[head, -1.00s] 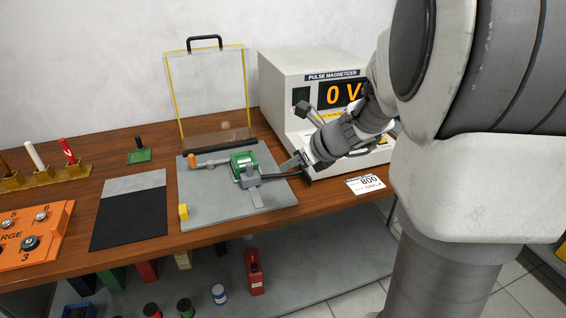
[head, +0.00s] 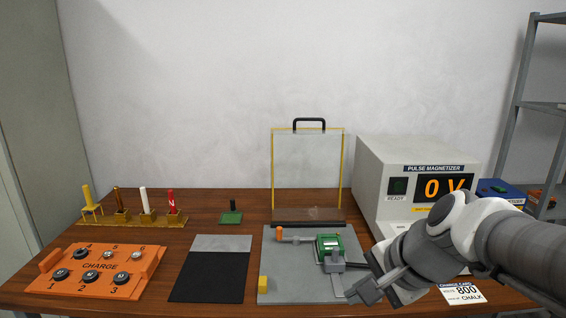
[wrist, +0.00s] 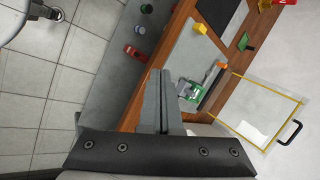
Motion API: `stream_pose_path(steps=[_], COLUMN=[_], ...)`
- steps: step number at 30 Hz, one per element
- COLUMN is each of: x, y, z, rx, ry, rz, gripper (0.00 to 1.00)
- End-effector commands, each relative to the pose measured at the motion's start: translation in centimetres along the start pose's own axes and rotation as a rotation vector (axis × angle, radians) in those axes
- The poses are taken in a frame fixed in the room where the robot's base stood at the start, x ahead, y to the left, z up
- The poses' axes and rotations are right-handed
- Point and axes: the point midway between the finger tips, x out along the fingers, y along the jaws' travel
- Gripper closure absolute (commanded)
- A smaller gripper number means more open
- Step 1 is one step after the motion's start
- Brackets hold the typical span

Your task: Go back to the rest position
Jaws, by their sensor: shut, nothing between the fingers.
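My gripper (head: 362,291) is shut and empty. In the head view it hangs at the front right, near the front right corner of the grey fixture plate (head: 285,290). In the wrist view the closed fingers (wrist: 162,98) stand together, with nothing between them. The green block (head: 328,244) sits in the grey clamp on the plate, apart from the fingers. It also shows in the wrist view (wrist: 187,88). An orange-tipped handle (head: 279,233) and a yellow block (head: 263,283) are on the plate too.
The pulse magnetizer (head: 370,170), reading 0 V, stands behind my arm. A clear shield (head: 307,175) stands upright behind the plate. A white card (head: 462,293) reading 800 lies at the front right. The orange charge board (head: 100,288) and black mat (head: 208,278) are left. Open floor (wrist: 50,100) shows in the wrist view.

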Motion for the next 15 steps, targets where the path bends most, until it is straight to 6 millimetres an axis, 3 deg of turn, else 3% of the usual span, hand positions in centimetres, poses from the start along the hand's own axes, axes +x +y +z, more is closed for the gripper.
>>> stream_pose_path(steps=[4,12,15], x=[-2.3,-5.5,-8.0], y=[2.9,7.3,5.7], z=[2.3,3.1,3.1], rx=[-0.469,-1.138,-1.149], ry=[0.066,0.183,0.179], rz=[0.079,0.266,0.275], gripper=[1.00,1.00,1.00])
